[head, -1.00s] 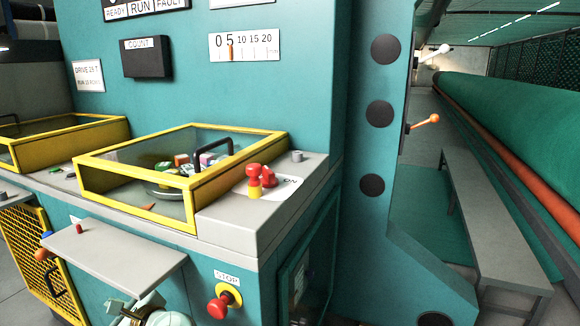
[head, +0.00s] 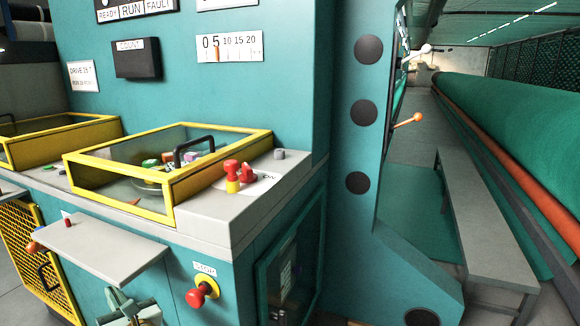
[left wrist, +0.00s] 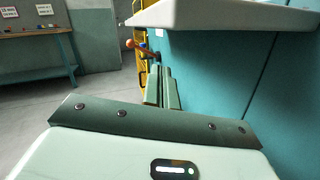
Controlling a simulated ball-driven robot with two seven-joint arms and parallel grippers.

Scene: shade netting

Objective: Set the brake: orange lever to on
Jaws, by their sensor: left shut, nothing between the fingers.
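An orange-knobbed lever (head: 408,120) sticks out to the right from the teal post, its knob slightly raised; no on marking is readable beside it. A white-knobbed lever (head: 420,51) is above it. Another orange ball (head: 33,246) shows at the machine's lower left; an orange ball (left wrist: 130,44) beside a blue one shows in the left wrist view, on the machine's front. My left gripper (head: 118,298) is low in front of the machine, below the grey shelf, far from the post lever. Its fingers (left wrist: 162,90) are together and empty. My right gripper is out of view.
The grey shelf (head: 98,246) juts out above my left gripper. A red stop button (head: 202,291) is to its right. Yellow-framed bins (head: 170,208) and red knobs (head: 246,174) are on the counter. A grey bench (head: 480,210) and green roll (head: 520,120) stand right of the post.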

